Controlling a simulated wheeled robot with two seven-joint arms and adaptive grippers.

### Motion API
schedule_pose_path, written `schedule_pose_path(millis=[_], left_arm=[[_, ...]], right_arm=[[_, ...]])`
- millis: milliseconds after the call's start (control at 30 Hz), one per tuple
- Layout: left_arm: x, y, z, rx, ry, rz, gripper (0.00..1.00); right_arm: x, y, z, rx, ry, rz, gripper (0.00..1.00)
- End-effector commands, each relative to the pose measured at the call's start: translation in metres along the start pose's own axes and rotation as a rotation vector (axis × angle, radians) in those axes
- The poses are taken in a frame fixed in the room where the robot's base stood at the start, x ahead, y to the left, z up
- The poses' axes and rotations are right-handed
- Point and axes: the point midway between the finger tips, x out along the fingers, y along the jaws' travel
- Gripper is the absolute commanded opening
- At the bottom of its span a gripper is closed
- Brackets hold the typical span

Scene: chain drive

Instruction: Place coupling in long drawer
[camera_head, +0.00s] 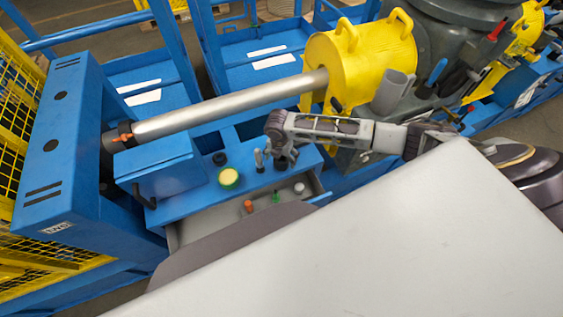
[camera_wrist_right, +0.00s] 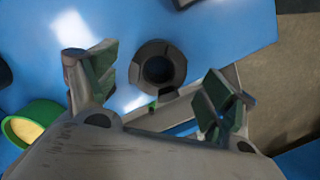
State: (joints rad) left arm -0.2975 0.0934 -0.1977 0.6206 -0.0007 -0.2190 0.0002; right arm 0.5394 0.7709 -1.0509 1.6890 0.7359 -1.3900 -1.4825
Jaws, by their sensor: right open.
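The coupling (camera_wrist_right: 160,68), a dark ring with a round hole, sits on the blue top in the right wrist view. In the head view it shows as a small dark piece (camera_head: 281,164), partly hidden under my right gripper (camera_head: 277,151). The gripper points down over it. Its two fingers (camera_wrist_right: 155,86) are spread, one on each side of the coupling in the wrist view, with nothing held. My left gripper is not in view.
A yellow-and-green round piece (camera_head: 229,178) and a dark round piece (camera_head: 219,158) stand on the blue top left of my gripper. A long metal shaft (camera_head: 225,108) runs above, into a yellow housing (camera_head: 360,57).

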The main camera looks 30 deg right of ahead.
Motion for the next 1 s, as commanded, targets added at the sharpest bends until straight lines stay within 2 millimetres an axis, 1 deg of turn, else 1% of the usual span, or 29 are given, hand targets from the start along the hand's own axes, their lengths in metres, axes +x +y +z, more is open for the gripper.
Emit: schedule_pose_path(millis=[200,300,533,833,867,1000], left_arm=[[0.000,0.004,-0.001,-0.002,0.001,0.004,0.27],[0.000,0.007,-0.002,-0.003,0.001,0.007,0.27],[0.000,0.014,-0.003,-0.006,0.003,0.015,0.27],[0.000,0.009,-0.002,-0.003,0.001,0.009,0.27],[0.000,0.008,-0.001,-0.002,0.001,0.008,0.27],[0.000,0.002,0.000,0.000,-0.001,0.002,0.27]], right_arm=[[0.023,0.001,-0.001,0.000,0.000,-0.002,0.83],[0.029,0.001,-0.001,0.000,0.000,0.000,0.83],[0.032,0.001,-0.001,0.000,-0.001,0.000,0.83],[0.031,0.001,-0.001,0.000,-0.001,0.000,0.83],[0.031,0.001,0.000,0.000,-0.001,0.000,0.81],[0.031,0.001,0.000,0.000,-0.001,0.000,0.63]])
